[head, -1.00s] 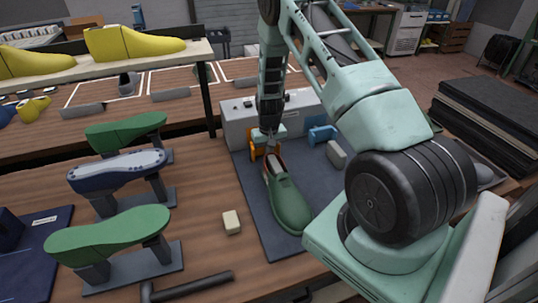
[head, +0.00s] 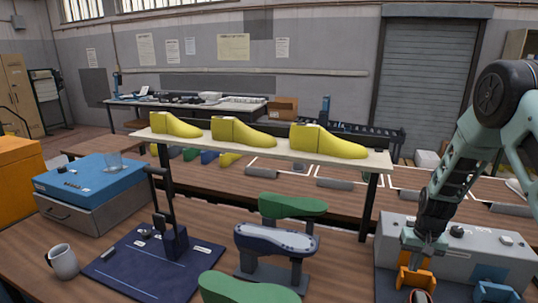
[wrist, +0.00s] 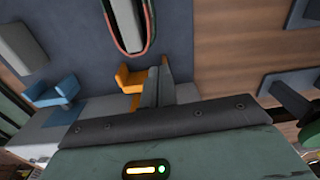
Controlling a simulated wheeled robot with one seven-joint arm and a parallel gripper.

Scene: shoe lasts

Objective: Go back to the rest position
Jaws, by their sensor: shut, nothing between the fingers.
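My gripper (head: 427,243) is at the right of the head view, pointing down over the mat by the grey box. Its fingers (wrist: 160,88) show close together in the wrist view, shut with nothing between them. An orange holder (head: 415,280) is just below the gripper in the head view; it also shows beside the fingers in the wrist view (wrist: 130,78). The top of a shoe last (head: 418,297) is cut off by the head view's lower edge. Its dark opening with a reddish rim (wrist: 130,25) shows in the wrist view, apart from the fingers.
A blue clamp (head: 494,292) and the grey box (head: 470,245) are close to the gripper. A shelf (head: 270,153) with yellow lasts stands left of my arm. A mug (head: 62,262) is far left.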

